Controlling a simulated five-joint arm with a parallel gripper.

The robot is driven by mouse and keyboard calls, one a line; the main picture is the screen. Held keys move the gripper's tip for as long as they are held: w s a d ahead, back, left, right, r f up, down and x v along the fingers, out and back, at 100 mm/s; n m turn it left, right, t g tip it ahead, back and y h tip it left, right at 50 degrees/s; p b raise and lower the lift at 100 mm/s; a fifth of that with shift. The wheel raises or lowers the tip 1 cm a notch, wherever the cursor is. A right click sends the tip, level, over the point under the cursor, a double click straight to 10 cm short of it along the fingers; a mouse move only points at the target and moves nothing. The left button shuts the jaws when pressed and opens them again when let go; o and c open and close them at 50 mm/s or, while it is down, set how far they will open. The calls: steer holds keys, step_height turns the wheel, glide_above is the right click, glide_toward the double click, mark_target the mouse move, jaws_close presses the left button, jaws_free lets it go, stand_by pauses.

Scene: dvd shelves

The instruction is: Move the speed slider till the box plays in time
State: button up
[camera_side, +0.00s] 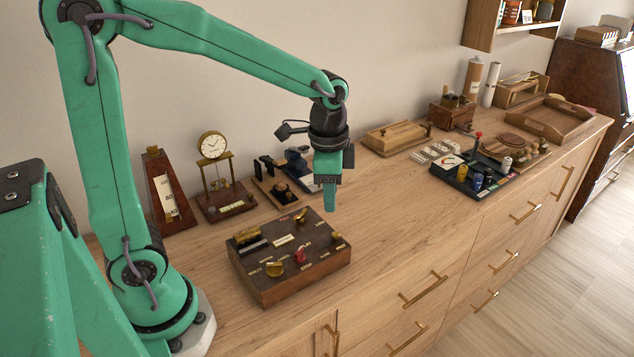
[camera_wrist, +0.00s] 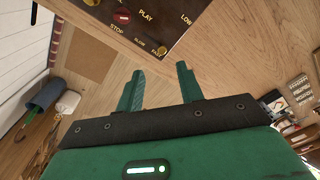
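The dark-topped wooden music box (camera_side: 270,290) sits on the counter in the side view; part of its panel (camera_wrist: 180,35) shows at the top of the wrist view. A small brass speed slider knob (camera_wrist: 161,49) is by the FAST end of the SLOW–FAST marking; it also shows near the panel's right edge in the side view (camera_side: 335,236). A red knob (camera_wrist: 122,16) is between PLAY and STOP. My gripper (camera_wrist: 158,82) is open and empty, its fingers apart; in the side view it hangs above the box's back right (camera_side: 331,208).
A metronome (camera_side: 168,190) and a brass clock (camera_side: 214,160) stand behind the box. A small stand with dark parts (camera_side: 280,187) is near my gripper. A dark tray of coloured items (camera_side: 470,177) is farther right. Bare counter lies between it and the box.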

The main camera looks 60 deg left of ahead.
mark_target(336, 233)
steer(key=shift+w+d+f+m+g, duration=0.15)
steer(key=shift+w+f+m, duration=0.15)
steer(key=shift+f, duration=0.25)
steer(key=shift+w+d+f+m+g, duration=0.1)
steer(key=shift+w+f+m+g, duration=0.1)
steer(key=shift+w+f, duration=0.25)
steer(key=shift+f, duration=0.2)
steer(key=shift+f, duration=3.75)
jaws_close()
